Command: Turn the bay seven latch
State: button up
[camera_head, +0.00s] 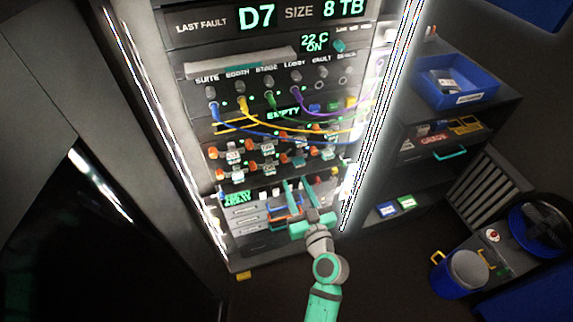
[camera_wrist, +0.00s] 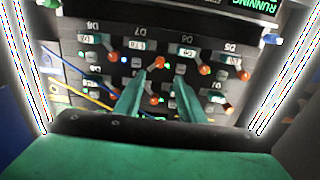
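The bay seven latch is an orange-ended handle (camera_wrist: 158,62) in the wrist view, which sees the rack upside down. It sits beside a label that seems to read D7. In the head view it seems to be the orange latch (camera_head: 284,158) in the lower latch row. My gripper (camera_wrist: 162,80) is open and empty. Its two teal fingers point at the latch row, and the latch shows just beyond and between the fingertips. Contact cannot be told. In the head view my gripper (camera_head: 297,186) is low in front of the rack, below the latches.
Neighbouring orange latches (camera_wrist: 204,70) sit close on both sides. Coloured cables (camera_head: 300,122) hang above the latch rows. A display (camera_head: 255,17) reads last fault D7, size 8 TB. Lit rack posts (camera_head: 385,110) bound both sides. A shelf with a blue bin (camera_head: 455,80) stands right.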

aim_at(285, 161)
jog(key=x, duration=0.9)
jog(key=shift+w+a+f, duration=0.1)
jog(key=shift+w, duration=0.1)
jog(key=shift+c, duration=0.6)
grip_shut()
